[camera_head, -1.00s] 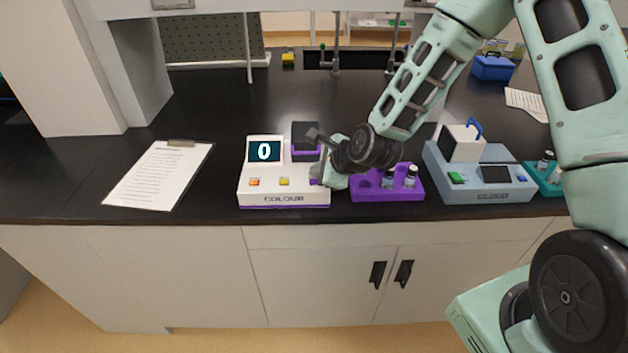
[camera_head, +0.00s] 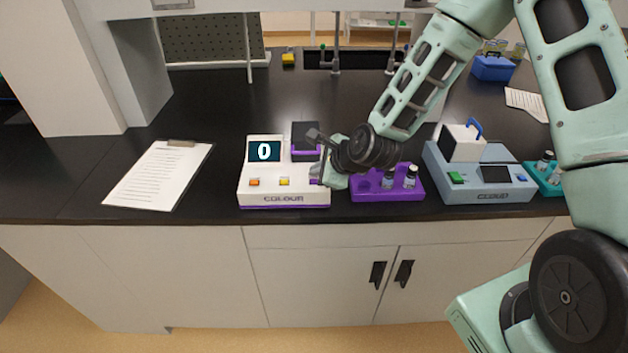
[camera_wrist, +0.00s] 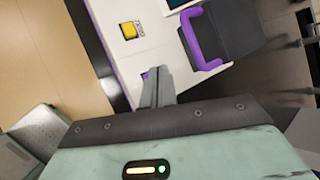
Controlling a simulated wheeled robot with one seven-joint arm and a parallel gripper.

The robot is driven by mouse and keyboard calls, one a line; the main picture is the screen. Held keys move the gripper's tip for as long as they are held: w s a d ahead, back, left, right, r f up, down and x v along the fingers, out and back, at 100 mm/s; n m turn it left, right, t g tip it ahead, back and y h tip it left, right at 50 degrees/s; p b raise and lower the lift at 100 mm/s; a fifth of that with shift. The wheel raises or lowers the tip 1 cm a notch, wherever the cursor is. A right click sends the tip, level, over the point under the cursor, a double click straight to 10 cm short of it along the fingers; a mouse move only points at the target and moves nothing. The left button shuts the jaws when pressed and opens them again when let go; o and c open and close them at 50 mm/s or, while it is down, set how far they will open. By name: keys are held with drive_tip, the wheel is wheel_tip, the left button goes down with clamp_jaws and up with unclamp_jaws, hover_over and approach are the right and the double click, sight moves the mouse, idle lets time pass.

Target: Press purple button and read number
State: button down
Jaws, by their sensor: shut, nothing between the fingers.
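The white COLOUR meter (camera_head: 255,189) stands on the black bench, and its dark screen (camera_head: 264,152) reads 0. An orange button (camera_head: 254,182) and a yellow button (camera_head: 284,182) show on its front. The purple button (camera_head: 314,182) is at the right end of that row, mostly hidden by my gripper (camera_head: 317,175). In the wrist view, my gripper (camera_wrist: 155,78) is shut and empty, with its fingertips over a small bit of purple button (camera_wrist: 146,74). I cannot tell whether they touch. The yellow button (camera_wrist: 130,30) is also there.
A purple vial rack (camera_head: 390,192) stands close to the right of the meter. A grey-blue CLOUD meter (camera_head: 480,185) is farther right. A clipboard (camera_head: 160,175) lies at left. The meter's dark lid with purple handle (camera_head: 305,152) is beside the screen.

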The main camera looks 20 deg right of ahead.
drive_tip(key=shift+f+b, duration=0.3)
drive_tip(key=shift+f, duration=0.1)
drive_tip(key=shift+f+b, duration=0.3)
drive_tip(key=shift+f, duration=0.05)
idle(0.6)
drive_tip(key=shift+r, duration=0.1)
drive_tip(key=shift+r+p, duration=0.65)
drive_tip(key=shift+r, duration=0.05)
wheel_tip(320, 180, up, 5)
drive_tip(key=p, duration=0.4)
idle(1.0)
